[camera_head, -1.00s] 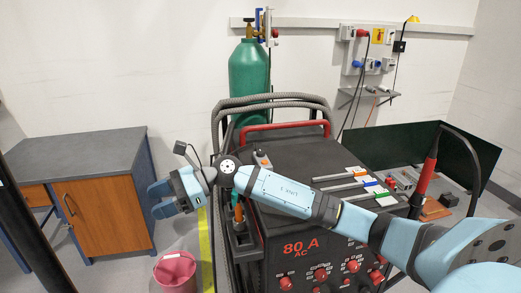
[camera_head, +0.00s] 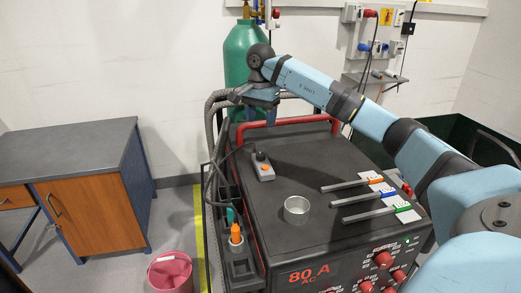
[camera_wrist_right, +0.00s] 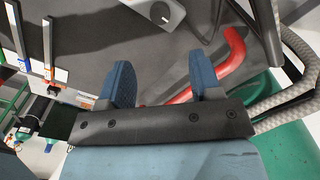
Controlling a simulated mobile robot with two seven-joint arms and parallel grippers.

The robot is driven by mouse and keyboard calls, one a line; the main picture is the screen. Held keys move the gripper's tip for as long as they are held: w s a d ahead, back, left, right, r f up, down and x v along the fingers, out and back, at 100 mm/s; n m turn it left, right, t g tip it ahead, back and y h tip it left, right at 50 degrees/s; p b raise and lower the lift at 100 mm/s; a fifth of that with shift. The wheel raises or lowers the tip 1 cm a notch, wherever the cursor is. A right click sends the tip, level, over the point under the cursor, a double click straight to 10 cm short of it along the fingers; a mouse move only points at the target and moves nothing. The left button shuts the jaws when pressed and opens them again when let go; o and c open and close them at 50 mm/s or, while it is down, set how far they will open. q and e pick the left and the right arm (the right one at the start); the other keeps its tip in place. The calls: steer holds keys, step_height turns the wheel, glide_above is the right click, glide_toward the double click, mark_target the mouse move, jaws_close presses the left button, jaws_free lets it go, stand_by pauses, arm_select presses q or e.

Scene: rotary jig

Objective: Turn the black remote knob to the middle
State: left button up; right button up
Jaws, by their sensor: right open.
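The remote (camera_head: 264,171) is a small grey box with an orange part, lying on top of the black welder (camera_head: 310,165). Its black knob (camera_head: 259,155) stands at the box's far end; its exact setting is too small to read. In the right wrist view, a grey piece that looks like the remote (camera_wrist_right: 158,10) is cut by the top edge. My right gripper (camera_head: 259,113) is open and empty, above the welder's back edge, beyond the remote and apart from it. Its two blue fingers also show in the right wrist view (camera_wrist_right: 164,82). My left gripper is out of view.
A red handle bar (camera_head: 285,124) and a green gas cylinder (camera_head: 245,50) are close to my right gripper. A metal cup (camera_head: 297,209) and several rods (camera_head: 350,185) on coloured tags lie on the welder. Bare top surrounds the remote.

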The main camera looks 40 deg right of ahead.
mark_target(261, 154)
step_height(261, 154, down, 12)
steer(key=shift+r+p, duration=0.1)
steer(key=shift+p, duration=0.3)
steer(key=c, duration=0.9)
